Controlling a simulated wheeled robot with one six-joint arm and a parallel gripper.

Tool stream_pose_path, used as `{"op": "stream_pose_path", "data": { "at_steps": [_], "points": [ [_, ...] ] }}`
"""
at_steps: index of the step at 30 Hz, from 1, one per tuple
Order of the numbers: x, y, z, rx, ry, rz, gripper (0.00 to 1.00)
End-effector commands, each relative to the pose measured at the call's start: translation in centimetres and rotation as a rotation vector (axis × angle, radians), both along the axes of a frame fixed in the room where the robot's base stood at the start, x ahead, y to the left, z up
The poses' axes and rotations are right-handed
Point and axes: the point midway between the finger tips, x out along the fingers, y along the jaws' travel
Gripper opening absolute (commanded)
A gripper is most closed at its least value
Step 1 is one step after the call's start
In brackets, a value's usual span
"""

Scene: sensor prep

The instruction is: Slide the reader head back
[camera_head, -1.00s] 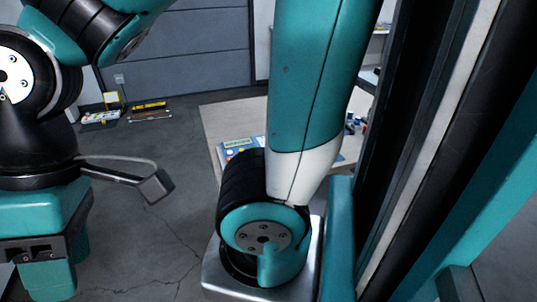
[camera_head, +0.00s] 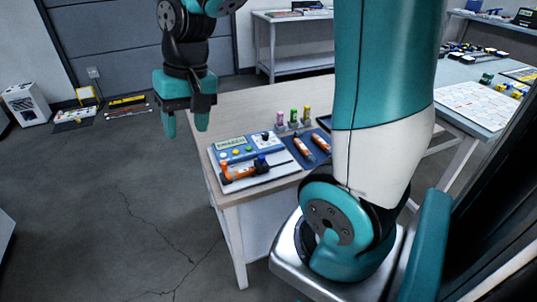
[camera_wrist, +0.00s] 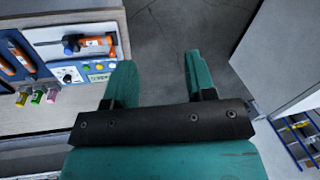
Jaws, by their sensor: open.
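A blue reader panel (camera_head: 236,145) with a small display and coloured buttons stands on the wooden table. In front of it is a white plate (camera_head: 262,178) with an orange and black bar (camera_head: 240,173) lying across it. I cannot tell for certain which part is the reader head. The orange bar (camera_wrist: 92,41) and the panel (camera_wrist: 88,73) also show at the upper left of the wrist view. My gripper (camera_head: 186,122) is open and empty, pointing down, left of the panel and beyond the table's left edge. Its fingers (camera_wrist: 158,78) show apart over floor in the wrist view.
Two orange tools (camera_head: 312,147) lie on a dark mat right of the panel. Several small coloured vials (camera_head: 293,116) stand behind it. The wooden tabletop (camera_head: 245,105) is bare towards the back. A side bench (camera_head: 455,75) with a pale board stands at the right.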

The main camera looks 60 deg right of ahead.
Motion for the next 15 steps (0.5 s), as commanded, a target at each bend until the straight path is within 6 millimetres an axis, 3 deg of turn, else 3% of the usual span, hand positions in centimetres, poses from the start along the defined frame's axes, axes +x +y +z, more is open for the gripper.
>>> {"op": "stream_pose_path", "data": {
  "at_steps": [1,3,6,10,15],
  "points": [
    [1.7,-4.7,-1.6,-0.020,0.039,-0.200,0.51],
    [2.8,-10.5,-3.2,-0.048,0.081,-0.448,0.51],
    [2.8,-17.5,-5.1,-0.078,0.130,-0.738,0.51],
    [1.8,-22.8,-6.7,-0.101,0.167,-0.963,0.51],
    [1.3,-24.5,-8.3,-0.108,0.180,-1.037,0.51]
  ]
}}
